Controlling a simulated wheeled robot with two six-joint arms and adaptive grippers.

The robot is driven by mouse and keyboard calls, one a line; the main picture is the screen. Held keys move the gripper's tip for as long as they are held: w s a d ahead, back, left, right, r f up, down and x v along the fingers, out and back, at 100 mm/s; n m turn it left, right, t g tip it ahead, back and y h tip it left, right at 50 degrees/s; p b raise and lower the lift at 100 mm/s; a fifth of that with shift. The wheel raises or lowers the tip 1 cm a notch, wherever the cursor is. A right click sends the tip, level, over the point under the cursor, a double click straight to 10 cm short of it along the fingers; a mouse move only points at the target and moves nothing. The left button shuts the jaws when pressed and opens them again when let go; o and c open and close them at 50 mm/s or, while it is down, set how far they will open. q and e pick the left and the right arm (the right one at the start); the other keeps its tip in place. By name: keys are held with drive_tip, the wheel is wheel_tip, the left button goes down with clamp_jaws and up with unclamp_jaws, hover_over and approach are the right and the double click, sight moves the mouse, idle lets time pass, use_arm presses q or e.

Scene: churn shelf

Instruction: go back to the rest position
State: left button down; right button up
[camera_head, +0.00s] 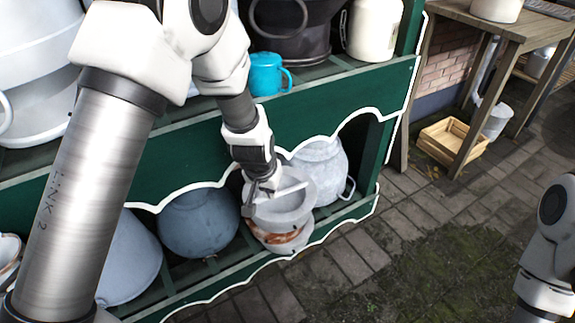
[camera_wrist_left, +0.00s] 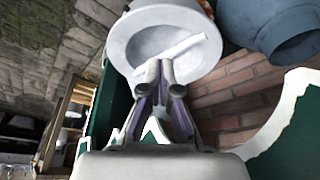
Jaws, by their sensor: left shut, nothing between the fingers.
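My left arm comes in from the upper left in the head view and reaches down in front of the green shelf. My left gripper (camera_head: 262,192) is shut and empty, at the near side of a pale grey pot (camera_head: 285,213) on the lower shelf. In the left wrist view the shut fingers (camera_wrist_left: 163,80) point at the pot's pale round rim (camera_wrist_left: 135,50). A light bar crosses the pot's opening. I cannot tell whether the fingertips touch the pot. Part of my right arm shows at the right edge of the head view; its gripper is out of the picture.
The green shelf (camera_head: 330,98) has a scalloped, white-edged board. A blue-grey round pot (camera_head: 198,222) and a galvanised can (camera_head: 322,170) stand beside the pale pot. A turquoise mug (camera_head: 266,74) stands above. A wooden crate (camera_head: 452,140) sits by a table; the paving between is clear.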

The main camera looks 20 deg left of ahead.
use_arm(q)
drive_tip(key=s+a+f+g, duration=0.1)
drive_tip(key=s+f+g, duration=0.4)
drive_tip(key=s+f, duration=1.05)
drive_tip(key=s+a+f, duration=0.1)
drive_tip(key=s+f, duration=0.2)
drive_tip(key=s, duration=0.5)
drive_tip(key=s+f, duration=0.3)
drive_tip(key=s, duration=0.5)
use_arm(e)
wheel_tip(320, 180, up, 27)
drive_tip(key=p, duration=2.7)
drive_tip(key=shift+r, duration=0.15)
use_arm(q)
wheel_tip(320, 180, up, 28)
drive_tip(key=w+t, duration=0.1)
drive_tip(key=w, duration=0.1)
drive_tip(key=shift+w+d, duration=0.15)
drive_tip(key=shift+w, duration=0.15)
use_arm(e)
drive_tip(key=shift+o, duration=1)
drive_tip(key=shift+f, duration=0.3)
